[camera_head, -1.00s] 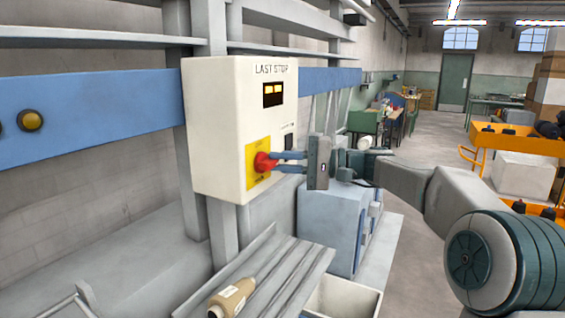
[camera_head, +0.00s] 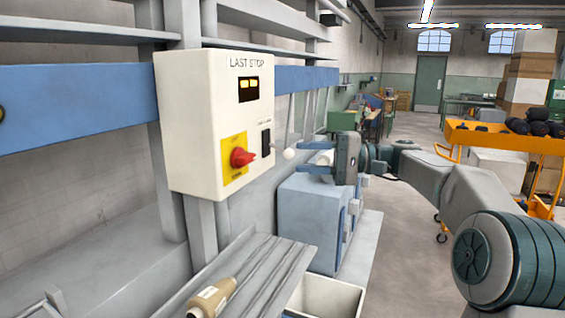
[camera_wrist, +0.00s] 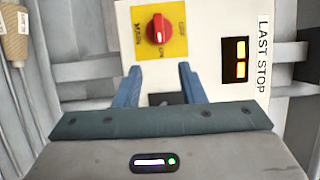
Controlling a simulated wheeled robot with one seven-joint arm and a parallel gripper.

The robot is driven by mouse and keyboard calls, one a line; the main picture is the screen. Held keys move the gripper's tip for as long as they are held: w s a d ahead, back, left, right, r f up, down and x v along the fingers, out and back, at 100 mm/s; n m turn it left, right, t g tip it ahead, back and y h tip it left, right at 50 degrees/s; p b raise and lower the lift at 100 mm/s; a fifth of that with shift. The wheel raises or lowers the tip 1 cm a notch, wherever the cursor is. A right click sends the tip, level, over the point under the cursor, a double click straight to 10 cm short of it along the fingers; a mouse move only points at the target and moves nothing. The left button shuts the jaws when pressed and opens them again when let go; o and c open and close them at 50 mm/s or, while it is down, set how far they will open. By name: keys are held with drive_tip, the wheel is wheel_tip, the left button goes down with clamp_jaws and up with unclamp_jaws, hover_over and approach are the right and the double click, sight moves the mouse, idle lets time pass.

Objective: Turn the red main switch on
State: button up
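The red main switch (camera_head: 242,157) is a knob on a yellow plate (camera_head: 235,172), low on the front of a cream control box (camera_head: 190,130) marked LAST STOP. In the wrist view the red knob (camera_wrist: 159,29) shows beyond the fingertips, with a light mark on its lower part. My gripper (camera_head: 306,157) stands to the right of the knob in the head view, clear of it. Its two blue fingers are apart with nothing between them; the gripper (camera_wrist: 158,72) also shows open in the wrist view.
Two lit yellow windows (camera_head: 249,89) and a black element (camera_head: 266,142) are also on the box front. A spool (camera_head: 212,298) lies on the grey rails below. A blue-grey cabinet (camera_head: 312,222) stands under my gripper. An orange trolley (camera_head: 490,139) is at the right.

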drive_tip(key=shift+w+d, duration=0.1)
drive_tip(key=shift+d, duration=1.45)
drive_tip(key=s+a+f+m+t+h, duration=0.2)
drive_tip(key=s+a+f+h, duration=0.1)
drive_tip(key=s+f+h, duration=0.65)
drive_tip(key=s+d+f+t+h, duration=0.1)
drive_tip(key=s+d+f+h, duration=0.3)
drive_tip(key=s+d+f, duration=0.3)
drive_tip(key=s+d+f+n+t+h, duration=0.1)
drive_tip(key=s+d+f+h, duration=0.3)
drive_tip(key=s+d+f, duration=0.4)
drive_tip(key=s+f, duration=0.4)
drive_tip(key=s, duration=0.2)
drive_tip(key=shift+n, duration=0.3)
drive_tip(key=shift+h, duration=0.25)
